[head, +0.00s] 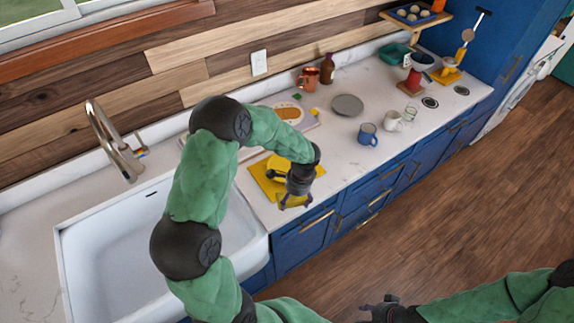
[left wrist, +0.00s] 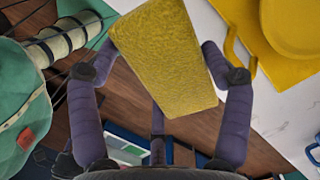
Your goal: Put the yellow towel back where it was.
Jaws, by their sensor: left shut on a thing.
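The yellow towel (left wrist: 165,60) looks like a folded, rough-textured block in the left wrist view. It sits between the fingers of my left gripper (left wrist: 158,52), which is shut on it. In the head view my left gripper (head: 295,200) is at the counter's front edge, beside a yellow mat (head: 260,178). The towel shows only as a yellow patch under the fingers there. A round yellow dish (left wrist: 296,22) rests on the mat (left wrist: 244,48). My right gripper (head: 384,307) is low in the head view, away from the counter; its jaw state is unclear.
The white sink (head: 105,245) lies left of the mat. A blue mug (head: 367,134), a white mug (head: 392,121) and a grey plate (head: 347,105) stand to the right. A board with food (head: 288,114) lies behind. Some counter between mat and blue mug is clear.

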